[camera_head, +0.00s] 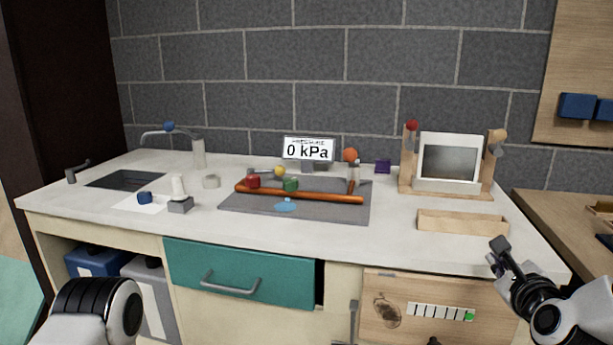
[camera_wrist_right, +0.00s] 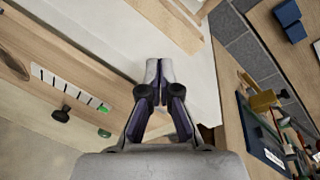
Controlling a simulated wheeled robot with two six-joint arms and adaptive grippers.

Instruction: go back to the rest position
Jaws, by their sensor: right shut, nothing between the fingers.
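My right gripper (camera_head: 499,245) is at the lower right in the head view, in front of the counter's right front edge and near the wooden cabinet front. It also shows in the right wrist view (camera_wrist_right: 160,68), with its fingers together and nothing between them. My left arm comes in at the lower left of the head view, in front of the open shelf. Its fingers are out of the frame.
The counter (camera_head: 140,245) carries a grey mat (camera_head: 240,208) with an orange pipe (camera_head: 320,196), a display reading 0 kPa (camera_head: 308,150), and a wooden tray (camera_head: 462,222). The teal drawer (camera_head: 200,265) stands slightly out. A wooden side bench (camera_head: 545,215) is at right.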

